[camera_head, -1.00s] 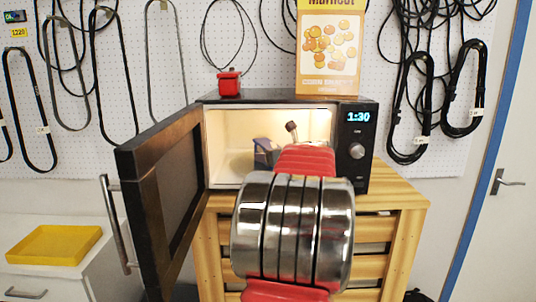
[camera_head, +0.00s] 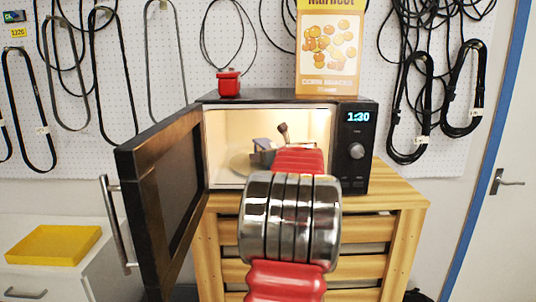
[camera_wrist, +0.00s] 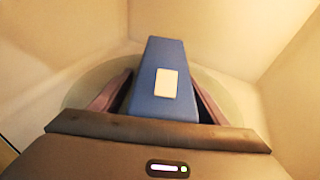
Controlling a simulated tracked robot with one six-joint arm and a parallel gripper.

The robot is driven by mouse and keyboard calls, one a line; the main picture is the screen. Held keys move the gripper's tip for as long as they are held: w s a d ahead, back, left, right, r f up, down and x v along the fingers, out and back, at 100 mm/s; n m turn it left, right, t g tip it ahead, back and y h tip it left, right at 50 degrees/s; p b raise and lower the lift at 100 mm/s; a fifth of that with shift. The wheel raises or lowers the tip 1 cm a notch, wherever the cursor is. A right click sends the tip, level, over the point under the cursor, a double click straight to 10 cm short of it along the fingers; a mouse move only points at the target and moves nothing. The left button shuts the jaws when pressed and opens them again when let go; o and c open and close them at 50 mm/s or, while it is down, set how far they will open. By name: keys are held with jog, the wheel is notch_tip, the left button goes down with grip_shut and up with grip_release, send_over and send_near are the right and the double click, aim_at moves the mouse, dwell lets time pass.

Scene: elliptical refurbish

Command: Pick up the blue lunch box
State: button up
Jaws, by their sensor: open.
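The blue lunch box (camera_wrist: 150,103), with a pale square label on its face, fills the middle of the wrist view. It stands inside the open microwave (camera_head: 225,97), apparently on the round turntable. My gripper (camera_wrist: 160,78) is open, with one finger on each side of the box. The box lies between the fingers, and whether either finger touches it I cannot tell. In the head view my gripper (camera_head: 275,146) is inside the microwave, and only a small blue-grey part of the box (camera_head: 262,143) shows, the rest hidden by my gripper and arm.
The black microwave door (camera_head: 160,200) hangs open on the left. A red pot (camera_head: 228,84) and a cereal-like box (camera_head: 329,48) stand on top of the microwave. A slatted wooden stand (camera_head: 405,196) supports it. A yellow tray (camera_head: 52,246) lies at the lower left.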

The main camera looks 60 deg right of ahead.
jog(key=shift+c, duration=0.3)
jog(key=c, duration=1.3)
jog(key=shift+c, duration=0.6)
jog(key=shift+r, duration=0.2)
